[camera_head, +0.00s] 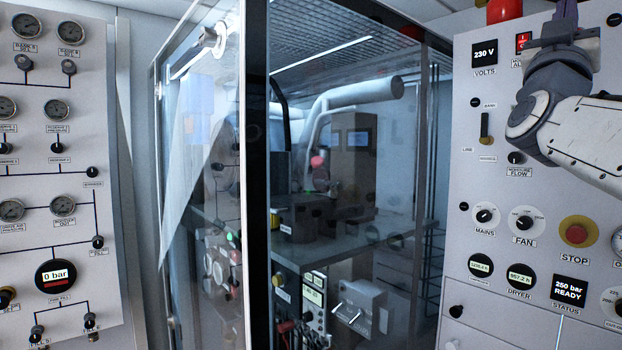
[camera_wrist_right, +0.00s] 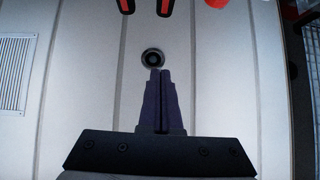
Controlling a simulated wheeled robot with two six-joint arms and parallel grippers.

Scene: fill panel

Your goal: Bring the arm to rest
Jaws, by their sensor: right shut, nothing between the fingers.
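My right arm (camera_head: 585,135) comes in from the right edge in the head view, raised in front of the right control panel. My right gripper (camera_head: 565,22) points up near the top of that panel, beside the red switch. In the right wrist view my right gripper (camera_wrist_right: 160,74) is shut, with its dark fingers together and nothing between them. The fingertips lie just below a round dark fitting (camera_wrist_right: 152,58) on a pale panelled surface; whether they touch it I cannot tell. My left gripper is not in view.
The right panel (camera_head: 460,140) carries knobs, a red STOP button (camera_head: 576,231) and a display reading 250 bar READY (camera_head: 570,289). A glass-fronted cabinet (camera_head: 340,230) stands in the middle. A gauge panel (camera_head: 60,180) at left shows 0 bar.

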